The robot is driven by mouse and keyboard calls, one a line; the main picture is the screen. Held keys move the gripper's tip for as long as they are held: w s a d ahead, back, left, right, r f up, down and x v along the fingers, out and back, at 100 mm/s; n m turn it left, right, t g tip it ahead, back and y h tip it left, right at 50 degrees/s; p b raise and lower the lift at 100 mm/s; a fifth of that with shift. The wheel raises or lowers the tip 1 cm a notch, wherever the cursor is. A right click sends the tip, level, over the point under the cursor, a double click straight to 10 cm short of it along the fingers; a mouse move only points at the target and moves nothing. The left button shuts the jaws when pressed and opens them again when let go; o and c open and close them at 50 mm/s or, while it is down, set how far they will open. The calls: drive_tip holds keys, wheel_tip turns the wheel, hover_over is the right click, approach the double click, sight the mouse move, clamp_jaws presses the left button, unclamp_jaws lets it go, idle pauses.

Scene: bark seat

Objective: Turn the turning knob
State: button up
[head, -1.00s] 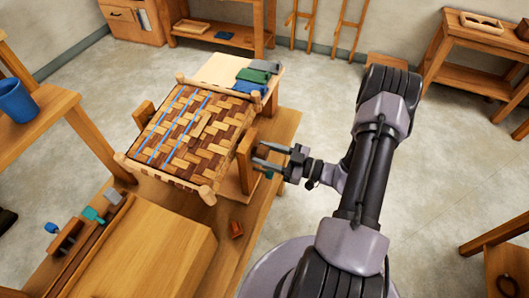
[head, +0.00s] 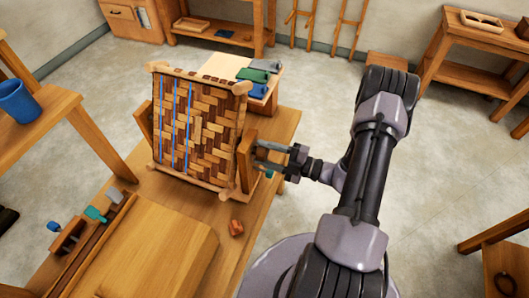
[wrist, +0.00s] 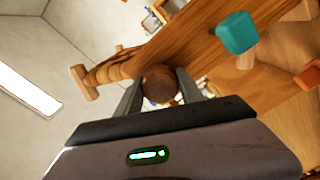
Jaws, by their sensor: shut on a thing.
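The turning knob (wrist: 159,85) is a round brown wooden knob in the wrist view, on the side of the wooden stand. My gripper (wrist: 160,88) has one finger on each side of it and is shut on it. In the head view my gripper (head: 262,156) reaches the stand's right post (head: 247,160), and the knob is hardly visible there. The woven seat frame (head: 200,125), with brown and tan bark strips and several blue strips, stands tilted steeply upright between the two posts.
A small reddish-brown block (head: 236,228) lies on the bench at front. Folded cloths (head: 255,76) lie behind the seat. A tool rack (head: 85,230) is at front left. Floor to the right is open.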

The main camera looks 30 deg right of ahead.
drive_tip(key=shift+o, duration=0.2)
drive_tip(key=n, duration=0.5)
drive_tip(key=shift+n+b, duration=0.3)
drive_tip(key=shift+b, duration=0.05)
drive_tip(key=n+b, duration=0.1)
drive_tip(key=n, duration=0.5)
drive_tip(key=shift+f, duration=0.1)
drive_tip(key=shift+c, duration=0.2)
drive_tip(key=n+b, duration=0.3)
drive_tip(key=n, duration=0.3)
drive_tip(key=shift+n, duration=0.3)
drive_tip(key=shift+o, duration=0.2)
drive_tip(key=n+b, duration=0.2)
drive_tip(key=n, duration=0.3)
drive_tip(key=shift+b, duration=0.35)
drive_tip(key=shift+n, duration=0.4)
drive_tip(key=o, duration=1.4)
drive_tip(key=shift+c, duration=0.2)
